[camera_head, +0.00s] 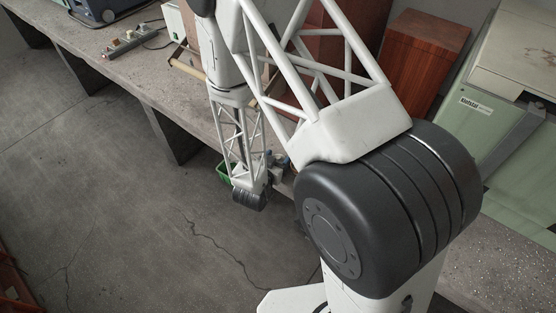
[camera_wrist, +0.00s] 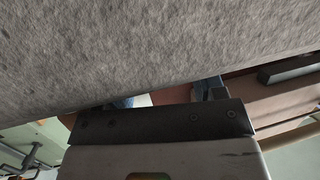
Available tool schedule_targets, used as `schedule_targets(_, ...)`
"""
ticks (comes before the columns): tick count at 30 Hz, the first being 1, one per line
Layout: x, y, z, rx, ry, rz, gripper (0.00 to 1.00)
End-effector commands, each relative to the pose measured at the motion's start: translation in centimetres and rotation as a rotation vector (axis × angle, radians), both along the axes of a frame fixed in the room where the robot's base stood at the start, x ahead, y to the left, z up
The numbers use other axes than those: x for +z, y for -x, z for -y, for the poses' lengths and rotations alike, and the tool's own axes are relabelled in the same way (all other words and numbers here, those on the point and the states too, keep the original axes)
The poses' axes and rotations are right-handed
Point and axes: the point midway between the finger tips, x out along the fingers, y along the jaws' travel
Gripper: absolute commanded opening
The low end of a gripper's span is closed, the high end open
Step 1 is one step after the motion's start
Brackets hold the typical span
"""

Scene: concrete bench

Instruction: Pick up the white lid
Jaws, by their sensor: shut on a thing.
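My gripper (camera_wrist: 165,93) shows in the wrist view behind its dark mounting bar, with parts of the two fingers just above the bar's edge. A small white piece (camera_wrist: 145,100) shows beside the left finger. It looks like part of the white lid, mostly hidden by the bar. The gripper is shut on it. In the head view my arm hides most of the gripper's area, and I cannot make out the lid there.
The concrete bench (camera_head: 150,80) runs along the wall, and its speckled surface (camera_wrist: 130,45) fills the upper wrist view. A reddish wooden box (camera_head: 422,60) and a green machine (camera_head: 500,110) stand right. A power strip (camera_head: 128,41) lies left.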

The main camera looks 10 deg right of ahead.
Motion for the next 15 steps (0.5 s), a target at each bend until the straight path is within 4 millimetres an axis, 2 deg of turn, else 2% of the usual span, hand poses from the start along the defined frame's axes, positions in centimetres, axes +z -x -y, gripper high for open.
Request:
schedule_targets(8,0.3,0.0,0.0,0.0,-0.001,0.001,0.41)
schedule_targets(15,1.6,0.0,0.0,0.0,-0.002,0.001,0.41)
